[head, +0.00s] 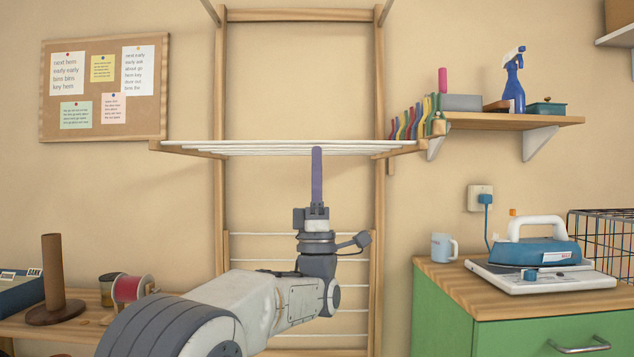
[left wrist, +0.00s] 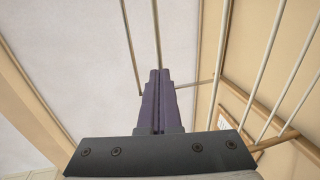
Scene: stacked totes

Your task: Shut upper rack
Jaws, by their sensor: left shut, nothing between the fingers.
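The upper rack (head: 190,149) is a wooden frame with white rods, fixed to a tall wooden wall frame. It stands folded out, roughly level, towards me. My left gripper (head: 317,150) points straight up, its purple fingers shut and empty. In the head view its tips overlap the middle of the rack's front; I cannot tell whether they touch it. In the left wrist view the shut fingers (left wrist: 157,75) point up among pale rods (left wrist: 127,45). A lower rack (head: 330,314) lies flat against the wall frame behind my arm. My right gripper is not in view.
A wall shelf (head: 530,121) with a blue spray bottle (head: 514,80) and coloured clips (head: 412,122) is close to the rack's right end. A green cabinet (head: 520,325) holds an iron (head: 537,248) and a mug (head: 444,247). A wooden table (head: 85,322) stands at left.

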